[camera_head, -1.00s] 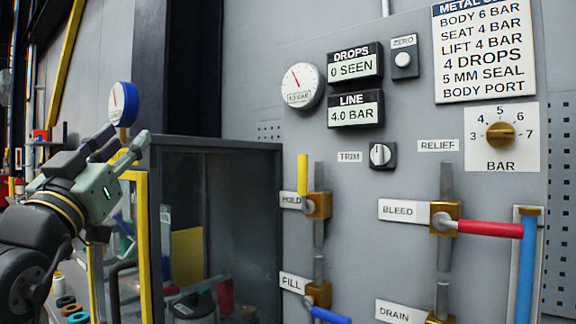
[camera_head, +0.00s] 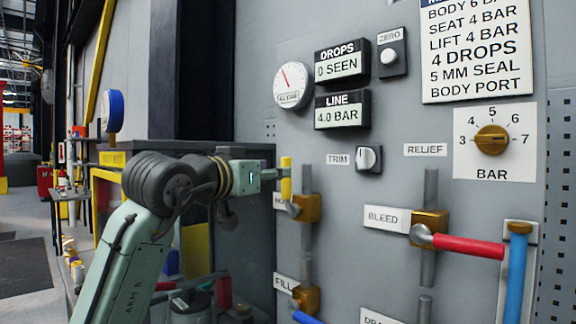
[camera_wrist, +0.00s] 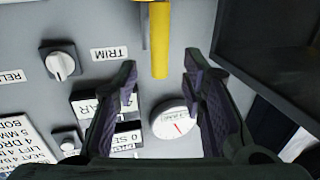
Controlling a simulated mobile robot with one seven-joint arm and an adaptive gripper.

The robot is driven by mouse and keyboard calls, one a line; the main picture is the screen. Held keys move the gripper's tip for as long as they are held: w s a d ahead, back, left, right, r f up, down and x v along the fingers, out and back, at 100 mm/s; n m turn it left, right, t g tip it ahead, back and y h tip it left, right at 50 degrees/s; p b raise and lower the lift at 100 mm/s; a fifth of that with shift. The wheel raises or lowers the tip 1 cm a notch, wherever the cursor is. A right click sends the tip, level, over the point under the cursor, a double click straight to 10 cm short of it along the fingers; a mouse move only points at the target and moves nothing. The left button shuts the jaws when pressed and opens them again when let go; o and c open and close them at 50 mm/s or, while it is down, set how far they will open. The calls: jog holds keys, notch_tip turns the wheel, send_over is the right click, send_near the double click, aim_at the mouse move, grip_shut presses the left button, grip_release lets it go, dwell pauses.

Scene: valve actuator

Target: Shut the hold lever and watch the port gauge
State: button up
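The yellow hold lever (camera_head: 286,182) stands upright on its brass valve (camera_head: 308,208), in line with the vertical pipe. My gripper (camera_head: 276,175) is level with the lever in the head view, just left of it. In the wrist view my gripper (camera_wrist: 160,68) is open, and the end of the yellow lever (camera_wrist: 160,50) shows between the two fingertips, apart from both. The round white panel gauge (camera_head: 293,85) has a red needle pointing up-left. A blue-rimmed gauge (camera_head: 113,111) stands at left, its face turned mostly away. I cannot tell which is the port gauge.
The red bleed lever (camera_head: 465,245) points right, and the blue fill lever (camera_head: 306,317) is low, partly cut off. The LINE display (camera_head: 342,110) reads 4.0 BAR, and DROPS (camera_head: 341,63) reads 0 SEEN. A dark-framed enclosure (camera_wrist: 265,45) is close beside my gripper.

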aim_at(286, 195)
jog(key=p+x, duration=0.2)
jog(key=x, duration=0.4)
jog(key=shift+w+d, duration=0.15)
jog(key=shift+w, duration=0.05)
jog(key=shift+c, duration=0.2)
grip_shut()
dwell(0.4)
